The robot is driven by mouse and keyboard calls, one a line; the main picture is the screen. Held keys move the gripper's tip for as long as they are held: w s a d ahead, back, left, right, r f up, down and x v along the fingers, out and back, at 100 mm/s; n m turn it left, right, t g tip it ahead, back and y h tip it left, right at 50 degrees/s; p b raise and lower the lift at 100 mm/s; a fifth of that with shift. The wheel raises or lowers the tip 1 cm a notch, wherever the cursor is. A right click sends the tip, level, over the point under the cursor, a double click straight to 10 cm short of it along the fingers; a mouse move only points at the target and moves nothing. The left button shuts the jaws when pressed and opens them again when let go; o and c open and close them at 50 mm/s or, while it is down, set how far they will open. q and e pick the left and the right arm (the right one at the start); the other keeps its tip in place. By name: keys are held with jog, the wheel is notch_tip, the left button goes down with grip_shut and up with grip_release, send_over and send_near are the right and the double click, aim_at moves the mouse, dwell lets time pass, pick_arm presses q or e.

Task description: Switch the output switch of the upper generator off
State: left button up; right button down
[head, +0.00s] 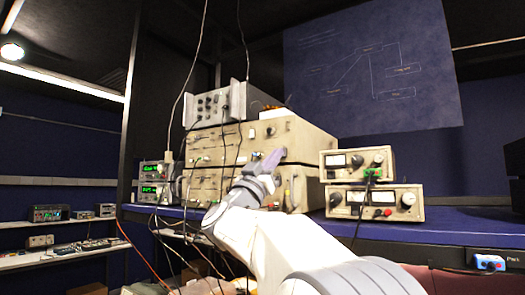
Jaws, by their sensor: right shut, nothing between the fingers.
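Two wide beige instruments are stacked on the blue bench in the middle of the head view: an upper unit (310,143) and a lower unit (215,187). Which stacked pair the task calls the generators cannot be told from labels. Small knobs and connectors dot their fronts, but the output switch and its position are too small to make out. My right gripper (271,160) is shut and empty, with purple-grey fingers pointing up and right in front of the upper unit's front; contact cannot be told. My right arm hides part of the lower unit. My left gripper is out of view.
A grey instrument (222,103) sits on top, with cables hanging down. Two smaller beige meter boxes, upper (376,175) and lower (341,211), are stacked at right. Green-display units (149,193) stand at left. The blue bench (455,233) is clear at right.

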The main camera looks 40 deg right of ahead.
jog(key=shift+w+d+f, duration=0.1)
jog(key=shift+w+d, duration=0.1)
jog(key=shift+d, duration=0.25)
jog(key=shift+w+d+f, duration=0.1)
jog(key=shift+w+d, duration=0.05)
jog(key=shift+d, duration=0.25)
jog(key=shift+w+d+f, duration=0.15)
jog(key=shift+d+f, duration=0.15)
jog(key=shift+d, duration=0.05)
jog(key=b+v, duration=0.7)
jog(key=v, duration=0.6)
jog(key=shift+b, duration=0.4)
jog(key=shift+a, duration=0.1)
